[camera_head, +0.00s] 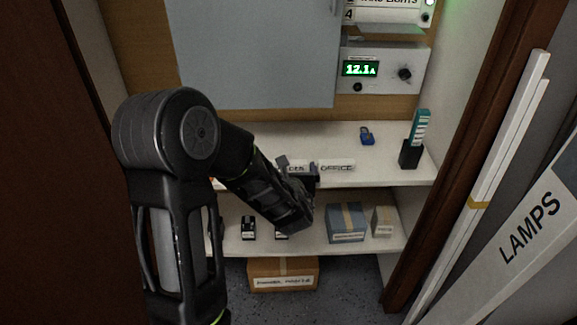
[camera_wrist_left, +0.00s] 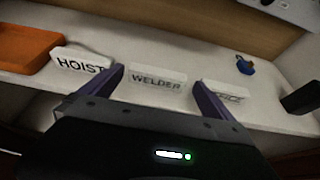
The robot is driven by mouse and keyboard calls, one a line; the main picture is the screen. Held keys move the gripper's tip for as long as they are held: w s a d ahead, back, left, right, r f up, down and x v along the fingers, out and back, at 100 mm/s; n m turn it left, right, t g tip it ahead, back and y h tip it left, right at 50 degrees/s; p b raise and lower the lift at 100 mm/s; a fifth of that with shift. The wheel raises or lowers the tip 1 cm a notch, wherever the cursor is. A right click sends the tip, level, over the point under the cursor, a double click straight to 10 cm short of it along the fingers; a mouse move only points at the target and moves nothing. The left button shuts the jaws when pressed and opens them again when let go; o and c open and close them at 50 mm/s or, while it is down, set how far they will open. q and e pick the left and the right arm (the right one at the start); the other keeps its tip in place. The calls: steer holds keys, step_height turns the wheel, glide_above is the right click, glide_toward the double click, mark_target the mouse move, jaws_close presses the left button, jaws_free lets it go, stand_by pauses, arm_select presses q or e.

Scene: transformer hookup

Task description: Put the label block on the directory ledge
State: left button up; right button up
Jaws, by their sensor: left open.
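White label blocks stand in a row on the shelf. In the left wrist view they read HOIST (camera_wrist_left: 82,64), WELDER (camera_wrist_left: 157,82) and, partly covered by a finger, OFFICE (camera_wrist_left: 226,94). In the head view the OFFICE block (camera_head: 337,166) shows clear, and the WELDER block (camera_head: 297,168) is partly hidden by my gripper. My left gripper (camera_head: 299,174) is open. In the wrist view its fingers (camera_wrist_left: 160,88) point at the WELDER block, one toward each end; contact cannot be told. The directory (camera_head: 385,13) is cut off at the top of the head view. My right gripper is not in view.
A blue padlock (camera_head: 367,137) and a black holder (camera_head: 410,154) with a teal item stand on the shelf's right side. An orange tray (camera_wrist_left: 22,48) lies at its left. A meter box (camera_head: 384,72) hangs above. Boxes (camera_head: 346,222) sit on the lower shelf.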

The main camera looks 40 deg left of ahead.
arm_select(q)
steer(key=x, duration=0.4)
steer(key=shift+a+f, duration=0.1)
steer(key=shift+a, duration=0.05)
stand_by(0.4)
steer(key=c, duration=1.1)
step_height(320, 180, up, 10)
steer(key=shift+r+p, duration=0.1)
steer(key=shift+p, duration=0.7)
